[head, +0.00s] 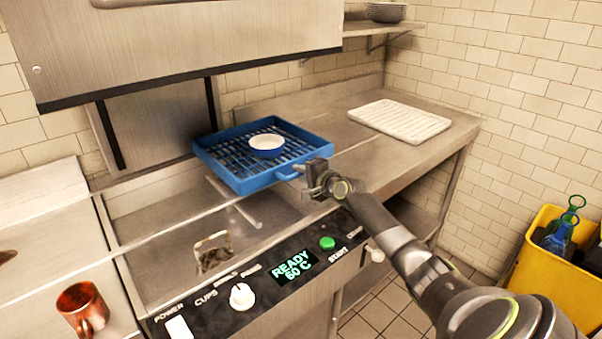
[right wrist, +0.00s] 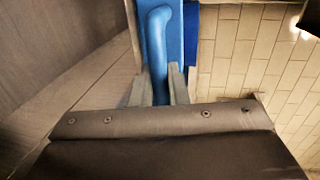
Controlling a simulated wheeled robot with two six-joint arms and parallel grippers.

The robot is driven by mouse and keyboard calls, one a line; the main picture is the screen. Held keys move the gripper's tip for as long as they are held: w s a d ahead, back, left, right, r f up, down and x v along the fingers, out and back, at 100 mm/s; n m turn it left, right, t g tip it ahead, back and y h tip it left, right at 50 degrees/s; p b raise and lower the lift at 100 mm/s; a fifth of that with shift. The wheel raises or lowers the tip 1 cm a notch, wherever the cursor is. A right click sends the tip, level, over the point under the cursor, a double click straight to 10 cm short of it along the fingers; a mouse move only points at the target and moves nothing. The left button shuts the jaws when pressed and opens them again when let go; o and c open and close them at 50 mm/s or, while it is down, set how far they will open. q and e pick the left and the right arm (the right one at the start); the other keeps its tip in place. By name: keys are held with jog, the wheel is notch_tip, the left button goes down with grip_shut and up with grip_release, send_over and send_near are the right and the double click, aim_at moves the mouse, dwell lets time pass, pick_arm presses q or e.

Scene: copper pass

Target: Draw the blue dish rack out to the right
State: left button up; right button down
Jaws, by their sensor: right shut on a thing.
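The blue dish rack (head: 224,174) sits under the raised metal hood of the dishwasher, on rails above the wash basin, with its right part toward the right-hand counter. A white dish (head: 267,143) lies in it. My right gripper (head: 302,170) is at the rack's front right side, shut on its blue handle. In the right wrist view the blue handle (right wrist: 158,50) runs down between the two fingers of the gripper (right wrist: 160,88). My left gripper is in neither view.
A white ribbed mat (head: 398,121) lies on the steel counter (head: 345,152) at the right, with bare counter around it. A copper mug (head: 84,308) stands at the lower left. The control panel (head: 262,283) runs along the front. A yellow bin (head: 548,262) stands at the far right.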

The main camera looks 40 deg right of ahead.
jog(key=c, duration=1.5)
grip_release()
jog(key=p+v, duration=0.5)
jog(key=v, duration=1.1)
jog(key=shift+s+d+r, duration=0.1)
jog(key=shift+d, duration=0.05)
jog(key=shift+s+p, duration=0.3)
jog(key=shift+s, duration=0.35)
